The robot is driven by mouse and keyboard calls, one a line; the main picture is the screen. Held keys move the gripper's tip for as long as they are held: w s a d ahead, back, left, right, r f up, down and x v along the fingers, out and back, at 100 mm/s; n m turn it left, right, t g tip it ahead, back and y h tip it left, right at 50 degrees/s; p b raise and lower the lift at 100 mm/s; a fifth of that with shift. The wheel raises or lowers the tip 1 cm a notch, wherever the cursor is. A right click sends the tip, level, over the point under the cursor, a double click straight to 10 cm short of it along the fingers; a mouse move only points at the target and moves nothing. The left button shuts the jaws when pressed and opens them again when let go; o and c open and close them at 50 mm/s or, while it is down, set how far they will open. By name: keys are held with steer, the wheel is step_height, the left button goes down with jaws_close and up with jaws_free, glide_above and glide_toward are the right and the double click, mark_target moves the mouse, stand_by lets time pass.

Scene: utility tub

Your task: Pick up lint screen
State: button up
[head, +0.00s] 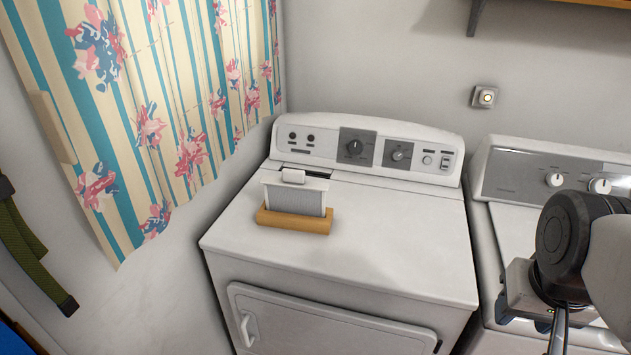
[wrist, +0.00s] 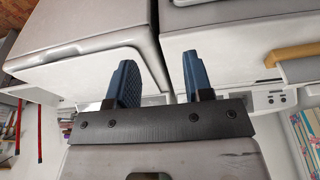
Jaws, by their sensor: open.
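The lint screen (head: 295,199) is a grey mesh panel with a white frame and a small white tab on top. It stands upright in a wooden holder (head: 292,222) on top of the left white machine. My gripper is at the lower right of the head view, in front of the right machine and well apart from the screen; its fingertips are not clear there. In the wrist view my gripper (wrist: 160,77) has its two blue fingers spread apart with nothing between them. The holder (wrist: 291,55) and part of the screen (wrist: 303,71) show at that view's right edge.
The left machine's top (head: 400,230) is clear around the holder, with a control panel (head: 365,148) behind it. A second machine (head: 540,165) stands to the right. A striped floral curtain (head: 150,110) hangs at the left. A shelf (head: 478,14) is at the upper right.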

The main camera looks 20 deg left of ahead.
steer(key=w+a+r+m, duration=0.45)
steer(key=w+a, duration=0.25)
steer(key=w, duration=0.5)
steer(key=m+g, duration=0.3)
steer(key=m, duration=0.9)
glide_above(293, 170)
steer(key=f, duration=0.2)
steer(key=shift+d+f, duration=0.35)
steer(key=shift+a, duration=0.35)
steer(key=shift+f, duration=0.2)
steer(key=shift+f, duration=1.15)
steer(key=shift+f, duration=0.15)
